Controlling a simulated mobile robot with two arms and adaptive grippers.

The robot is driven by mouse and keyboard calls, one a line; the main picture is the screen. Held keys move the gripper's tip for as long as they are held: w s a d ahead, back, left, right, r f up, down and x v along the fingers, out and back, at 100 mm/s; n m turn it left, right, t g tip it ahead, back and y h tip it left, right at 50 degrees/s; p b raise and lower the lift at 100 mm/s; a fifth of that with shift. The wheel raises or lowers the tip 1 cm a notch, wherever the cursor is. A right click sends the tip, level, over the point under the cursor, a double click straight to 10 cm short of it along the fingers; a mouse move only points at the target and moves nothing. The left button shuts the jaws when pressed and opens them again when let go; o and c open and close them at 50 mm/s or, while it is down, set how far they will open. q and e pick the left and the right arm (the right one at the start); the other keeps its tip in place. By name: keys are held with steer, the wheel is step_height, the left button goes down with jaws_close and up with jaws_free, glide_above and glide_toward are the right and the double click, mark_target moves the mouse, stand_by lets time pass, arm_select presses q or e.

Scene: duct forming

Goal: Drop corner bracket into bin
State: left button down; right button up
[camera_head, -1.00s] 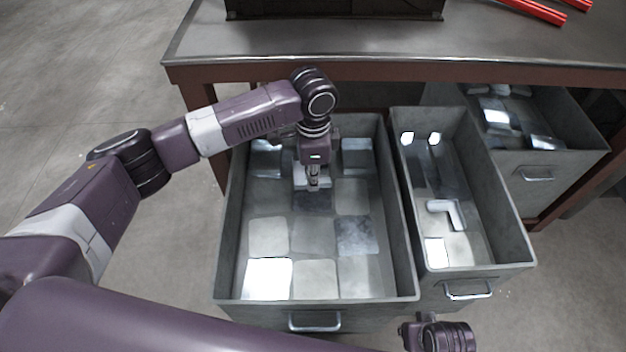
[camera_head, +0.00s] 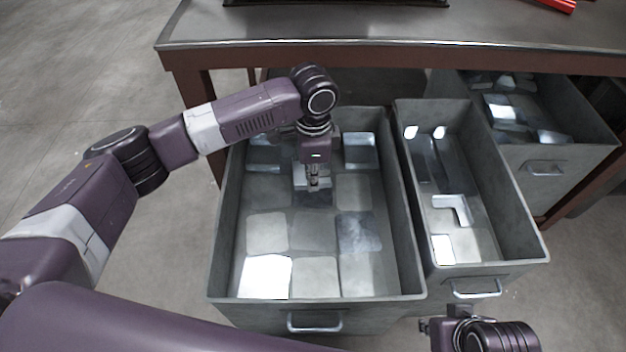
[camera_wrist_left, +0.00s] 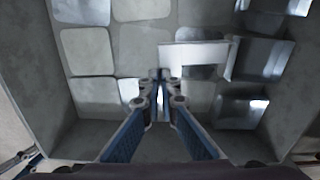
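My left gripper (camera_head: 314,185) points down inside the large left bin (camera_head: 232,220), towards its back half. In the left wrist view its fingertips (camera_wrist_left: 158,78) are nearly together on one leg of a pale corner bracket (camera_wrist_left: 193,52). The bracket also shows in the head view (camera_head: 299,180), partly hidden behind the fingers. It appears held above the bin floor; the exact gap cannot be told. Another L-shaped bracket (camera_head: 454,208) lies in the narrower middle bin (camera_head: 408,170). My right gripper (camera_head: 438,328) shows only partly at the bottom edge, its fingers unclear.
Flat square plates (camera_head: 267,232) lie in rows on the large bin's floor. A third bin (camera_head: 570,160) with metal pieces stands under the table at right. The metal table (camera_head: 330,30) spans the back, with red bars (camera_head: 555,4) on it. Open floor lies at left.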

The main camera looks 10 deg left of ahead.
arm_select(q)
steer(key=c, duration=2.6)
jaws_free()
steer(key=o, duration=0.5)
steer(key=shift+r, duration=0.1)
step_height(320, 180, up, 12)
steer(key=shift+f, duration=0.1)
